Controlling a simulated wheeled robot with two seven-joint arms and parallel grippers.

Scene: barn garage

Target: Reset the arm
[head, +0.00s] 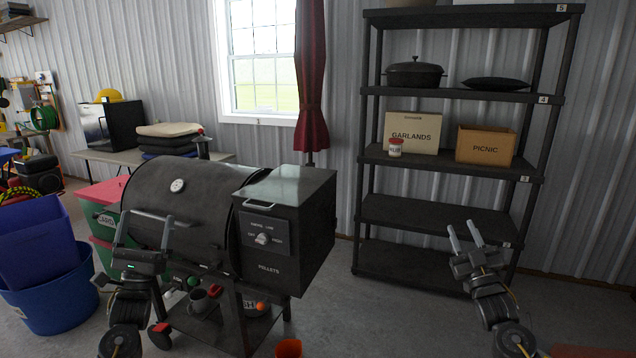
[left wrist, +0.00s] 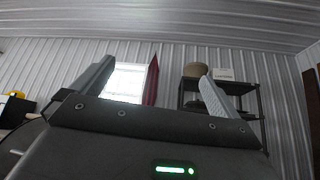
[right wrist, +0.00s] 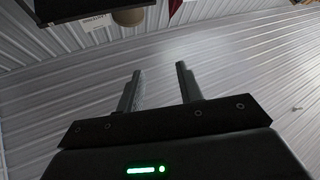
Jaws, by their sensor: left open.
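My left gripper (head: 143,230) is raised in front of the left part of the black grill (head: 195,205). Its two fingers stand wide apart and point up, with nothing between them; they also show apart in the left wrist view (left wrist: 155,95). My right gripper (head: 464,236) is raised in front of the lower part of the dark shelf rack (head: 435,206). Its fingers are apart and empty, pointing up; in the right wrist view (right wrist: 158,88) only the wall shows between them. Both forearms come up from the bottom of the head view.
The pellet hopper box (head: 290,220) adjoins the grill. Blue bins (head: 50,300) stand at the left. The rack holds a garlands box (head: 425,133), a picnic box (head: 486,146), a small jar (head: 395,147) and a pot (head: 414,73). Floor (head: 400,320) between the arms is mostly clear.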

